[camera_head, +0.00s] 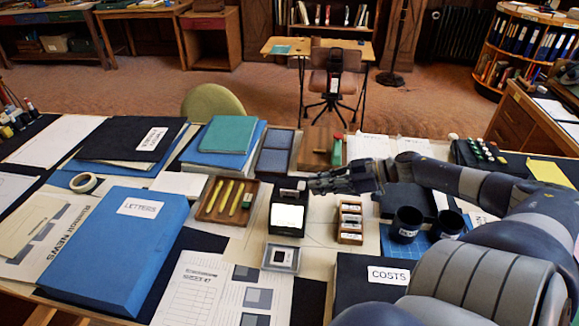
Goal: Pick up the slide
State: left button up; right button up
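A black slide viewer (287,219) with a bright, lit screen stands near the middle of the table. A small pale piece (289,195) shows at its top; I cannot tell whether it is a slide. A small wooden box (350,222) with several white-framed pieces that look like slides stands to the right of the viewer. A flat grey-framed square (281,257) lies in front of the viewer. My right gripper (314,184) reaches in from the right, its tips close to the viewer's top right. I cannot tell whether its fingers are apart. My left gripper is not in view.
A wooden tray (221,215) with yellow pens is left of the viewer. A blue LETTERS box (115,245) fills the left; a black COSTS box (372,276) is in front.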

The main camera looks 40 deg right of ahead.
aim_at(298, 191)
jog(key=shift+b+x, duration=0.55)
jog(key=shift+x, duration=2.9)
jog(key=shift+d+f, duration=0.15)
jog(key=shift+f, duration=0.05)
grip_shut()
jog(key=shift+r, duration=0.1)
